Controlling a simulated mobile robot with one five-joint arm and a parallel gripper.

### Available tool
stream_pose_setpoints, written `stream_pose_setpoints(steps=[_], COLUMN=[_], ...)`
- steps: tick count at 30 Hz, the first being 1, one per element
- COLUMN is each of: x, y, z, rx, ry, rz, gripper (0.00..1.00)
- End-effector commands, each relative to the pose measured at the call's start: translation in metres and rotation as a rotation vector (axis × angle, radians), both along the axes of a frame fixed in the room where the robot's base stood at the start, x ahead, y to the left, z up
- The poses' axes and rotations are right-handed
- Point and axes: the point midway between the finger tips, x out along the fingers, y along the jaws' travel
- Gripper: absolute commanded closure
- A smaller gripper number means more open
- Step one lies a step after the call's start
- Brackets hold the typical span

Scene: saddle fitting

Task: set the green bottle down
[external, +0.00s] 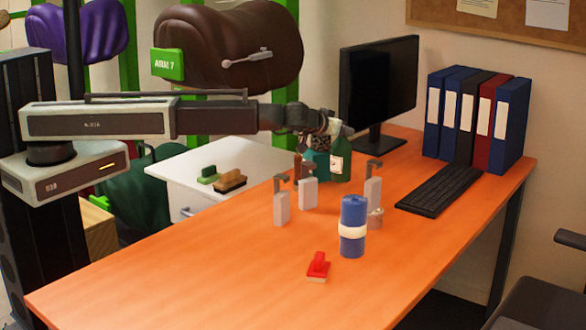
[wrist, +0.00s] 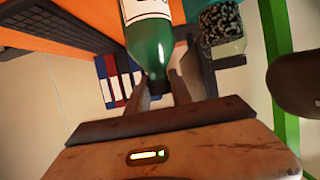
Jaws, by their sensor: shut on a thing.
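The green bottle (external: 341,168) with a white label is upright near the back edge of the orange desk (external: 200,275), left of the monitor stand. My gripper (external: 328,127) is at the top of the bottle, shut on its neck. In the wrist view the green bottle (wrist: 150,45) hangs between my gripper's fingers (wrist: 165,88), its dark cap end toward me. I cannot tell whether its base touches the desk.
Beside the bottle are a teal item (external: 317,164) and a brown bottle (external: 297,166). The monitor (external: 378,90) is close on the right. The desk's front left is clear.

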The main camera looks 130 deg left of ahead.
Motion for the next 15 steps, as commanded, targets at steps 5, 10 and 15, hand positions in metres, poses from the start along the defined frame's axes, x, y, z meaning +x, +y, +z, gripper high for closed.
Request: stream_pose_setpoints(steps=[5, 10, 15], x=[0.031, 0.057, 0.071], y=[0.033, 0.061, 0.076], z=[-0.005, -0.008, -0.010], rx=[0.001, 0.000, 0.000], ry=[0.000, 0.000, 0.000], rz=[0.001, 0.001, 0.001], gripper=[1.00, 1.00, 1.00])
